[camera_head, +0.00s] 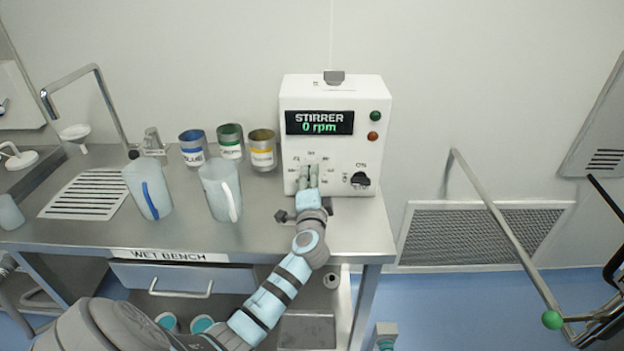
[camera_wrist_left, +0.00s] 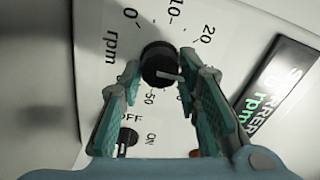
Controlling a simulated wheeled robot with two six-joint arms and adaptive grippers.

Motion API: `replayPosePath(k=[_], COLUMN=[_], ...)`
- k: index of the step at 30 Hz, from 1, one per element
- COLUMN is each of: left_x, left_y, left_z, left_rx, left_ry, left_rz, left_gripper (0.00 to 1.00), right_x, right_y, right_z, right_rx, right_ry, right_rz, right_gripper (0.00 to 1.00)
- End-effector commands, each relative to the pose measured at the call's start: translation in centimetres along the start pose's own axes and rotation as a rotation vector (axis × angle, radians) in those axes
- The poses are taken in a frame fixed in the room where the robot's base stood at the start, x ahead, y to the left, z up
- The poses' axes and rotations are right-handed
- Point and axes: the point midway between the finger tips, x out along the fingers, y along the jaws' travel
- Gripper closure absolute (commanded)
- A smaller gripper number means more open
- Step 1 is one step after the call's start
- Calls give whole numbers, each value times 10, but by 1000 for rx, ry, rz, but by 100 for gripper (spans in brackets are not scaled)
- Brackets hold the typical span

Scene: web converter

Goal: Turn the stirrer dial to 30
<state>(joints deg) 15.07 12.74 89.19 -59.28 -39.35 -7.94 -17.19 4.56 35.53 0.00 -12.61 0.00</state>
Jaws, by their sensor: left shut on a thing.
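The white stirrer box (camera_head: 333,95) stands at the bench's right end, its green display reading 0 rpm. The black stirrer dial (camera_wrist_left: 158,62) has a pale pointer line and a printed rpm scale around it. The marks 0, 10, 20 and 50 show in the wrist view; fingers cover other parts of the scale. My left gripper (camera_head: 309,178) is at the dial on the box's front, its teal-padded fingers on either side of the dial in the wrist view (camera_wrist_left: 160,80). It is shut on the dial, which it mostly hides in the head view. My right gripper is not in view.
A black switch (camera_head: 361,178) with OFF and ON marks is right of the dial. Several labelled cans, including a yellow-banded one (camera_head: 262,150), and two jugs, one white-handled (camera_head: 220,190), stand left of the box. The steel bench (camera_head: 345,235) ends just right of it.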

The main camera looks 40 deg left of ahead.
Motion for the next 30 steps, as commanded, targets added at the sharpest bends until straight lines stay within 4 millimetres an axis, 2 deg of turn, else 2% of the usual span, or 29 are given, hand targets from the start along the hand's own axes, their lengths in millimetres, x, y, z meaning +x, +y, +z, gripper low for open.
replayPosePath(k=[7,8,12,20,23,26,30], left_x=[0,0,0,0,-7,-26,-66], left_y=[1,1,1,1,2,2,2], left_z=[0,0,0,0,0,0,0], left_rx=[-1,-1,-2,-2,-3,-4,-5], left_ry=[0,0,0,0,1,1,1], left_rz=[3,3,2,1,2,3,5], left_gripper=[98,68,49,49,49,49,49], right_x=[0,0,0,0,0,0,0], right_y=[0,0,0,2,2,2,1], right_z=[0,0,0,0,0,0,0], right_rx=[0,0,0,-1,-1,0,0], right_ry=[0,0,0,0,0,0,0], right_rz=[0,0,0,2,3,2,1], right_gripper=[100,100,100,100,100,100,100])
